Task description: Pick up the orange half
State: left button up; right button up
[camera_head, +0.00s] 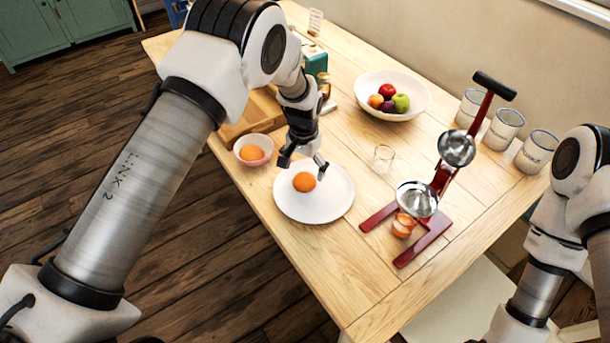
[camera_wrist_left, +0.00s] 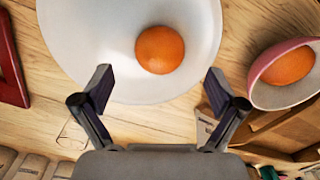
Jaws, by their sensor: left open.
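An orange half (camera_head: 304,182) rests on a white plate (camera_head: 330,207) on the table, its rounded peel side up. In the left wrist view the orange half (camera_wrist_left: 159,49) lies ahead of the fingers, on the plate (camera_wrist_left: 80,60). My left gripper (camera_head: 302,163) is open and empty, above the plate's far edge and close to the orange half; its fingers also show in the left wrist view (camera_wrist_left: 160,90). Another orange piece (camera_head: 251,153) sits in a small pink bowl (camera_head: 268,142) left of the plate. My right arm shows at the right edge, but its gripper is out of view.
A red juicer press (camera_head: 440,185) with metal cups stands right of the plate, orange pieces (camera_head: 403,226) at its base. A small glass (camera_head: 383,158) stands between them. A fruit bowl (camera_head: 415,112) and several canisters (camera_head: 502,128) are at the back. The table's near end is clear.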

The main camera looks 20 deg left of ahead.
aim_at(304, 176)
pick_arm(q)
jog(key=f, duration=0.4)
jog(key=shift+w+f, duration=0.2)
jog(key=shift+w, duration=0.15)
jog(key=shift+s+r, duration=0.1)
jog(key=shift+s, duration=0.1)
jog(key=c, duration=0.9)
jog(key=shift+r+p, duration=0.1)
jog(key=shift+p, duration=0.2)
